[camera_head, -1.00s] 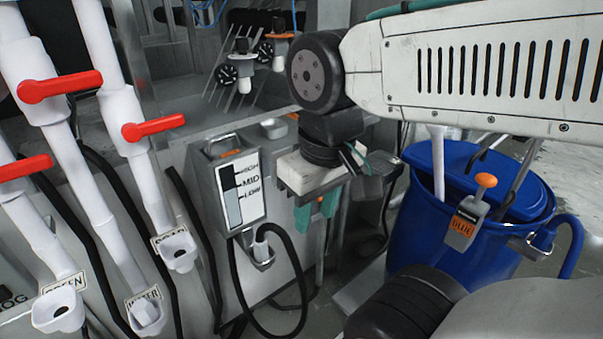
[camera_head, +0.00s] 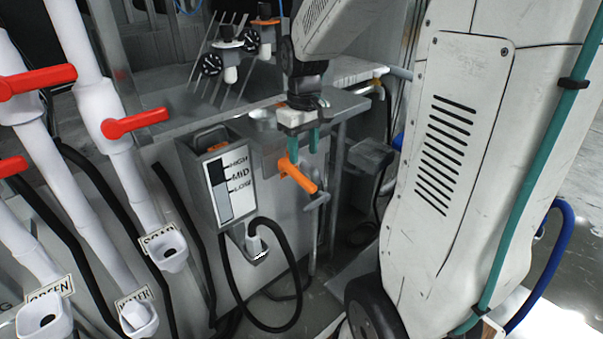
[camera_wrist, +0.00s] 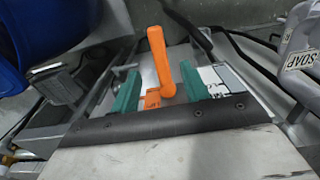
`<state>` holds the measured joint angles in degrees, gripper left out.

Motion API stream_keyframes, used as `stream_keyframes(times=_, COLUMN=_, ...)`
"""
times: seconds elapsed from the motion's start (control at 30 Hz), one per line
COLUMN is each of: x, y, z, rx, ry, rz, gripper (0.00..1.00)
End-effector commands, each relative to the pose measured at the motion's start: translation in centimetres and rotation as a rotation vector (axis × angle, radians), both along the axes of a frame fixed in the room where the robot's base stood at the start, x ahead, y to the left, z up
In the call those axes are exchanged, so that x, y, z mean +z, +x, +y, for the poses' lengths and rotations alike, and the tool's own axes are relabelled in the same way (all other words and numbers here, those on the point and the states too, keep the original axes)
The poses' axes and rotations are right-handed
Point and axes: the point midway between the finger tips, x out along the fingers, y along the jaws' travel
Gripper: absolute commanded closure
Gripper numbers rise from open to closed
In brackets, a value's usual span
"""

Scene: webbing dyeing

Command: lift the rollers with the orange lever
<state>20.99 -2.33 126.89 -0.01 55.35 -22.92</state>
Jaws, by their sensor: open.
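The orange lever (camera_head: 298,176) sticks out from the front of the grey machine, below the metal ledge. In the wrist view the lever (camera_wrist: 160,62) stands between the two green fingers of my gripper (camera_wrist: 157,92), nearer the right finger. The fingers are apart, and a gap shows on each side of the lever. In the head view my gripper (camera_head: 303,141) points down just above and around the lever's upper end. Rollers (camera_head: 228,62) that may be the ones meant, with black wheels and rods, sit at the back of the machine.
A box marked HIGH, MID, LOW (camera_head: 222,180) is left of the lever, with a black hose (camera_head: 292,282) looping below. White pipes with red handles (camera_head: 135,122) stand at the left. A blue barrel (camera_wrist: 28,40) shows in the wrist view.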

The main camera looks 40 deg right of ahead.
Motion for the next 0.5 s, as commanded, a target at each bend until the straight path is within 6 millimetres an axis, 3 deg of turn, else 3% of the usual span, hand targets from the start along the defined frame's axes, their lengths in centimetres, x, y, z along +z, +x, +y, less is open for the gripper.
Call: stream_keyframes(times=0.5, x=-7.0, y=0.1, z=-0.2, rx=0.001, ry=0.002, rz=0.005, gripper=0.55)
